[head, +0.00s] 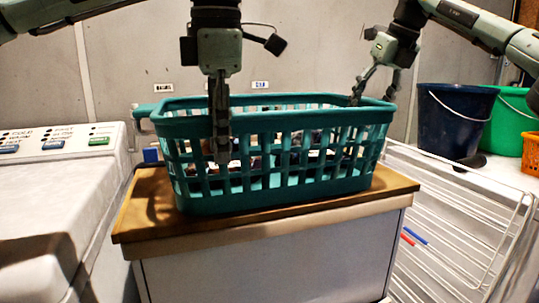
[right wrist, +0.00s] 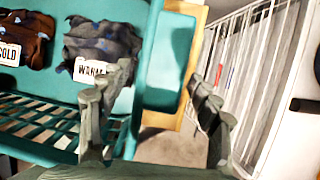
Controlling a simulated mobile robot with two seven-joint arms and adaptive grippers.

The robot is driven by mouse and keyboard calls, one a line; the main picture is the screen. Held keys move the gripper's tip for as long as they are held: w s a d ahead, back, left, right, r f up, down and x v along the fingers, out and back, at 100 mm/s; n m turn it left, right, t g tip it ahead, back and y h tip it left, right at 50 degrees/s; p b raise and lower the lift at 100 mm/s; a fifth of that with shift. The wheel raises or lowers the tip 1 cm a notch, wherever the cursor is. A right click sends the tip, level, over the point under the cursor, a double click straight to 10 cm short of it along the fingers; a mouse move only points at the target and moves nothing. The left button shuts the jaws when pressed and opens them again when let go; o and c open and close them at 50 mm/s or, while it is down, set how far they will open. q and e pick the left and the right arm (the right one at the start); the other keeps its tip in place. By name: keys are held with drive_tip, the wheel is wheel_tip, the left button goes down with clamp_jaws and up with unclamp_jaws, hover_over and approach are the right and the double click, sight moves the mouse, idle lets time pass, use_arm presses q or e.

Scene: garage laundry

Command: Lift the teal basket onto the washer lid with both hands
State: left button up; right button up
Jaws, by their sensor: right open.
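The teal basket (head: 290,194) stands upright on a wooden-topped cabinet (head: 235,222), right of the white washer and its lid (head: 45,190). My left gripper (head: 221,150) points down at the basket's near wall, left of its middle. Its fingers show edge-on, so the gap between them is hidden. My right gripper (head: 376,92) is open at the basket's right end, fingers on both sides of the rim. In the right wrist view, the teal end handle (right wrist: 170,60) lies between its spread fingers (right wrist: 160,80). The basket holds a brown cloth (right wrist: 28,30) and a grey cloth (right wrist: 100,45).
The washer's control panel (head: 70,140) rises close to the cabinet's left side. A white wire rack (head: 450,225) stands to the right. A dark blue bucket (head: 455,118), a green bucket (head: 512,118) and an orange basket (head: 530,155) sit at the far right. A wall is behind.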

use_arm(q)
drive_tip(key=shift+f, duration=0.5)
use_arm(e)
drive_tip(key=shift+w+a+f, duration=0.1)
drive_tip(key=shift+w+f, duration=0.05)
drive_tip(key=shift+f, duration=0.3)
use_arm(q)
drive_tip(key=c, duration=0.6)
use_arm(e)
drive_tip(key=c, duration=0.6)
use_arm(q)
clamp_jaws()
use_arm(e)
clamp_jaws()
